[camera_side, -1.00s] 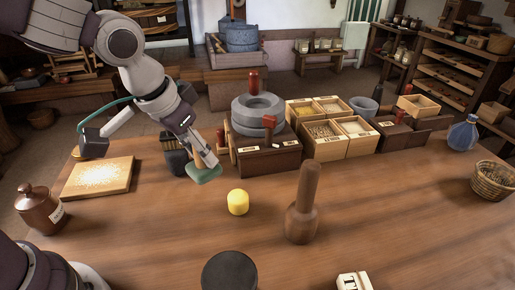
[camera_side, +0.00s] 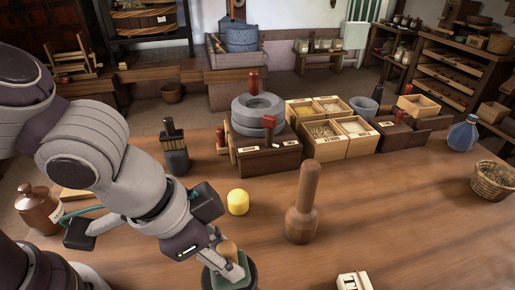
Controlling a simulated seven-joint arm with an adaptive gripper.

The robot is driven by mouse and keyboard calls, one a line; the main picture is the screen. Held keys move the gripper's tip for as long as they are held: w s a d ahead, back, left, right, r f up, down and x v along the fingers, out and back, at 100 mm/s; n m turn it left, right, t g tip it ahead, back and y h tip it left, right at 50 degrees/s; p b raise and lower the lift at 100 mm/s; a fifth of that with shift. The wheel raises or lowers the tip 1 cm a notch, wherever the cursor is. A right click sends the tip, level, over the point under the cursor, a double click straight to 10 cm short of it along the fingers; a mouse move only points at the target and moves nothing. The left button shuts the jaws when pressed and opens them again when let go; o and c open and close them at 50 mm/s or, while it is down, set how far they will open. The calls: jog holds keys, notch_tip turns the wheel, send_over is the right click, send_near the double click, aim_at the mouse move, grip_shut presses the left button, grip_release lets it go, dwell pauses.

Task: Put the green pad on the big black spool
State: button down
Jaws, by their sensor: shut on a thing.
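The green pad (camera_side: 217,281) has a tan knob on top and is at the bottom of the picture. My gripper (camera_side: 231,257) is shut on it by the knob. The big black spool (camera_side: 252,272) stands on the table directly below, mostly hidden behind the pad and my gripper; only its rim and side show. The pad is over the spool's top; I cannot tell whether it touches it.
A brush in a dark holder (camera_side: 175,150), a stone quern (camera_side: 257,112) and grain boxes (camera_side: 320,138) stand behind. A white labelled block (camera_side: 354,281) lies right.

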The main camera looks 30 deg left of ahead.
jog(key=c, duration=0.9)
grip_release()
jog(key=shift+f, duration=0.15)
jog(key=shift+c, duration=0.2)
jog(key=v, duration=1.2)
jog(key=w+a+f+n+t+y, duration=0.2)
jog(key=a+n, duration=0.5)
jog(key=a, duration=0.9)
jog(key=shift+w+a+f+y, duration=0.3)
jog(key=shift+w+a+f, duration=0.05)
jog(key=shift+w, duration=0.1)
